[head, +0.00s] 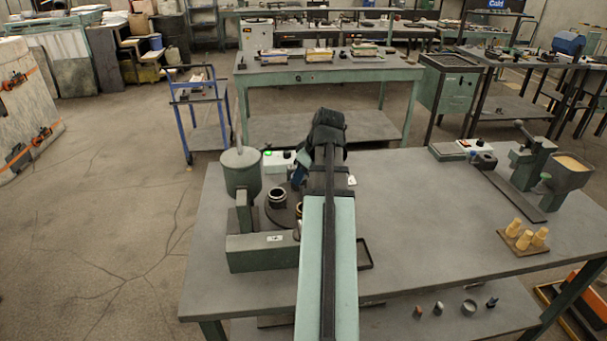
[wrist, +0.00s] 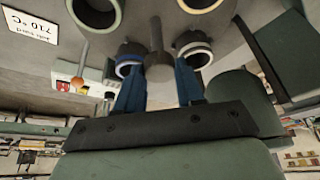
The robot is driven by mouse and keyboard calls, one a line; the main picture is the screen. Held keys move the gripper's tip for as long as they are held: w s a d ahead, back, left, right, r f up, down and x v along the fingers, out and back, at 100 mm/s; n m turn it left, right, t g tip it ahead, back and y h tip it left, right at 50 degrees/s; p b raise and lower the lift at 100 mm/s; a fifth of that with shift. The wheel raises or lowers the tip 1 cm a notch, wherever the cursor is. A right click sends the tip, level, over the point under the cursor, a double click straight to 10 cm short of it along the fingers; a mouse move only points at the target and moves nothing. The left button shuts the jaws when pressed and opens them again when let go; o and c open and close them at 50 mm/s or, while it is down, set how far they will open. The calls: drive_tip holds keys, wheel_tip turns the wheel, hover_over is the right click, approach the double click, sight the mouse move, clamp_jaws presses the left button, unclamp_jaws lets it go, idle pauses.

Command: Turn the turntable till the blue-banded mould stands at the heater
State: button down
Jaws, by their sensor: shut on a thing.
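The turntable is a dark grey disc (wrist: 165,15) in the wrist view, carrying several dark cup-shaped moulds. In the head view, my gripper (head: 302,176) is over the turntable (head: 270,212), and my arm hides much of the disc. Two dark moulds (head: 278,198) show there. I cannot tell for certain which fixture is the heater.
A green pot (head: 241,172) on a stand is left of the turntable. A white control box (head: 278,160) with a green light is behind it. A sign (wrist: 32,32) reading 710 °C is in the wrist view. The table's middle right is clear; yellow pieces (head: 525,235) stand farther right.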

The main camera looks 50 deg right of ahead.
drive_tip(key=c, duration=0.7)
unclamp_jaws()
drive_tip(key=v, duration=1.4)
drive_tip(key=shift+f, duration=0.1)
